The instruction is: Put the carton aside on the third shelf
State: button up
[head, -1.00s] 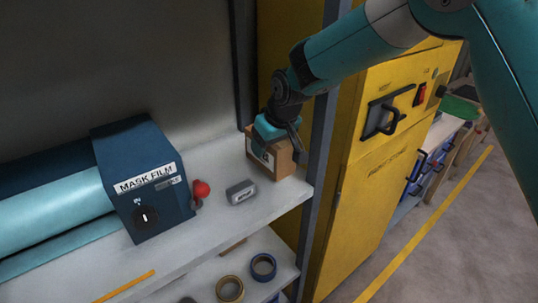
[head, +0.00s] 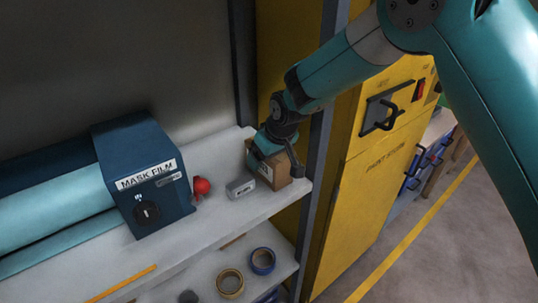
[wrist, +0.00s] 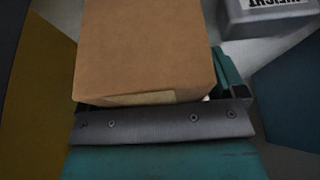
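The carton (head: 277,174) is a small brown box with a pale label, at the right end of the upper visible shelf (head: 232,210). It looks upright and low at the shelf surface; I cannot tell whether its base touches. My gripper (head: 264,153) reaches down to it from the upper right and is shut on it. In the wrist view, the carton (wrist: 145,45) fills the upper middle, close against my gripper (wrist: 160,112); one teal finger shows at its right side, and the other is mostly hidden.
A grey weight (head: 240,188) stands just left of the carton, then a red knob (head: 201,186) and a blue mask film box (head: 147,185). The lower shelf holds tape rolls (head: 230,283). A dark rack post and yellow cabinet (head: 365,185) stand close on the right.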

jog(key=shift+r, duration=0.15)
jog(key=b+v, duration=0.2)
jog(key=v, duration=1)
jog(key=shift+r+b, duration=0.1)
jog(key=shift+b, duration=0.2)
jog(key=s+d+g, duration=0.1)
jog(key=s+d, duration=0.1)
jog(key=s, duration=0.8)
jog(key=s+d+r+g+y, duration=0.1)
jog(key=s+d, duration=0.2)
jog(key=s, duration=0.7)
jog(key=s+d+r+g, duration=0.1)
jog(key=s+d, duration=0.2)
jog(key=s, duration=0.6)
jog(key=shift+s+d+r+g+y, duration=0.25)
jog(key=shift+s+g+y, duration=0.05)
jog(key=shift+s+g, duration=0.1)
